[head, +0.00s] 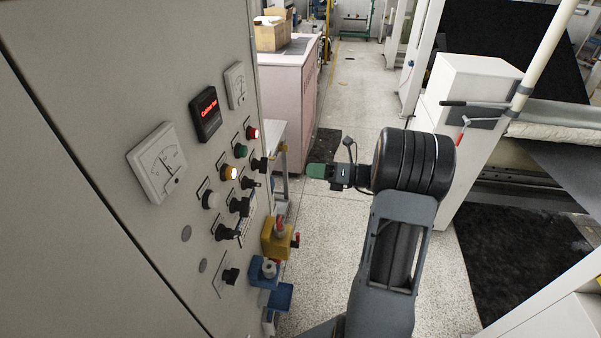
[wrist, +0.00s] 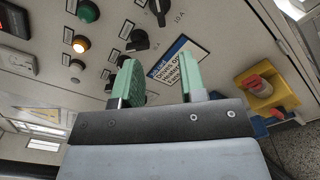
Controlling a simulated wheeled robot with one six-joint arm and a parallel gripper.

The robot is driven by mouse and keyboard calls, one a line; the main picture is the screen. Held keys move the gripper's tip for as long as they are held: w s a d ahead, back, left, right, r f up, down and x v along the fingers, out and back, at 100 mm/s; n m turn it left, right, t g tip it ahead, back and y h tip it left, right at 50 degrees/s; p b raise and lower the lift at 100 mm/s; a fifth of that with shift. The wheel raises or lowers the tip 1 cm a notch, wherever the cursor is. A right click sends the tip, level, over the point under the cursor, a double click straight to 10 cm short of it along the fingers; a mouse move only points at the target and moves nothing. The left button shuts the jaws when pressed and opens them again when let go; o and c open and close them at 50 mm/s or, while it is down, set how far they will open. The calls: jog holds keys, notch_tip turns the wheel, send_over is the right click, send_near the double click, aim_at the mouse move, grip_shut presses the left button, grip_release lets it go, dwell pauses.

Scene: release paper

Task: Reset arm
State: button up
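My gripper (head: 316,171) has green fingertips and points left toward the grey control panel (head: 95,95) in the head view. It is over the aisle, apart from the panel. In the wrist view, my gripper (wrist: 159,80) has its two green fingers spread with a gap between them and nothing held. The panel fills the background there, with a blue and white label (wrist: 178,60) seen behind the fingers.
The panel carries a lit amber button (head: 229,172), black rotary switches and a red display (head: 206,113). A yellow box with a red button (head: 277,240) and blue sockets (head: 264,271) sit at its right edge. A pink cabinet (head: 288,90) stands beyond. The speckled floor aisle is clear.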

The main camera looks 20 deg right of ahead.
jog(key=shift+s+d, duration=0.3)
jog(key=shift+d, duration=0.1)
dwell(0.3)
jog(key=s+a+f+n+g+h, duration=0.3)
jog(key=s+f+n+g+h, duration=0.15)
jog(key=n, duration=0.45)
jog(key=s+a+f+n+g+h, duration=0.35)
jog(key=s+n, duration=0.25)
jog(key=n, duration=0.3)
jog(key=s+a+r+n+t+h, duration=0.1)
jog(key=s+a+r+n+h, duration=0.2)
jog(key=r+n, duration=0.2)
jog(key=s+a+r+n+t+h, duration=0.1)
jog(key=s+a+r+n+h, duration=0.2)
jog(key=n, duration=0.8)
notch_tip(320, 180, up, 2)
jog(key=shift+s+a+r+t+h+b, duration=0.15)
jog(key=shift+s+r+t+h+b, duration=0.05)
jog(key=shift+s+t+h+b, duration=0.25)
